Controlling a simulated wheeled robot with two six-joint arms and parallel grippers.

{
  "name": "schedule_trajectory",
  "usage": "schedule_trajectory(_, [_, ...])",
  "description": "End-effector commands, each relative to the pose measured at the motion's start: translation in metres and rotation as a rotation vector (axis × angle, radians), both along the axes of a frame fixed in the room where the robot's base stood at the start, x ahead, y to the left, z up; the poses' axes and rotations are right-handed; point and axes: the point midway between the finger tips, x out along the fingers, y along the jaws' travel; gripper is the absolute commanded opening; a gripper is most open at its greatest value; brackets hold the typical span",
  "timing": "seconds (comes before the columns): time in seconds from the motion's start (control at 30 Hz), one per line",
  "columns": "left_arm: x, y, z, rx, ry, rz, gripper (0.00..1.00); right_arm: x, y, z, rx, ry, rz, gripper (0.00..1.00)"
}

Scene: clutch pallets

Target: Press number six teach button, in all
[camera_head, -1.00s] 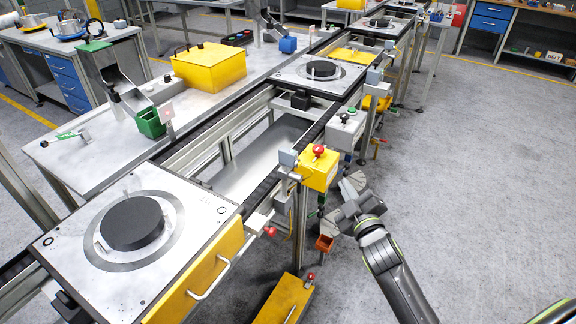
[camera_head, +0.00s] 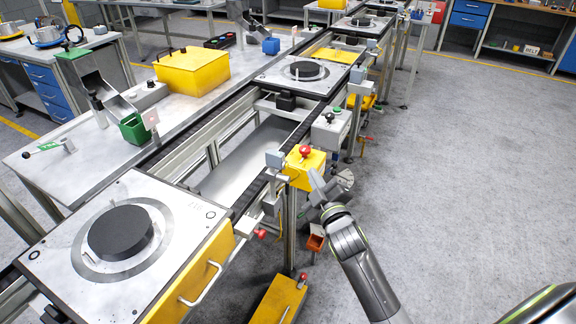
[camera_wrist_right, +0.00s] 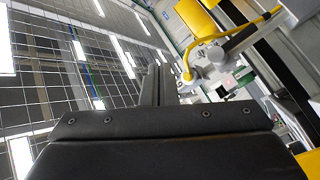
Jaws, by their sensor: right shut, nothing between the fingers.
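A yellow button box (camera_head: 301,172) with a red mushroom button (camera_head: 304,151) on top is mounted on the near side of the conveyor. Beyond it, a grey box (camera_head: 331,131) carries a dark button and a green button (camera_head: 337,111). I cannot read a number on any of these. My right gripper (camera_head: 315,178) is shut and empty, its tip close to the right side of the yellow box; I cannot tell if it touches. In the right wrist view its closed fingers (camera_wrist_right: 157,86) point up the picture. My left gripper is out of view.
A pallet (camera_head: 62,262) with a dark disc (camera_head: 121,233) lies on the conveyor at the left. Another pallet (camera_head: 273,74) sits farther along. The floor (camera_head: 460,170) at right is clear.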

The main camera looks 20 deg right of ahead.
Motion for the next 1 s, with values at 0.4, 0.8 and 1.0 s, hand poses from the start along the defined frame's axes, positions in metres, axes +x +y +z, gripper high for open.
schedule_trajectory(0.4, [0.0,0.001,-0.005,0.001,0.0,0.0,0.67,0.027,0.024,0.0,-0.002,0.0,0.001,0.0])
schedule_trajectory(0.8, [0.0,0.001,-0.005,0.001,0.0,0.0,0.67,0.028,0.025,0.0,-0.002,0.001,0.001,0.0])
schedule_trajectory(1.0, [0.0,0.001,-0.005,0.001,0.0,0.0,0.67,0.028,0.025,0.0,-0.002,0.001,0.001,0.0])
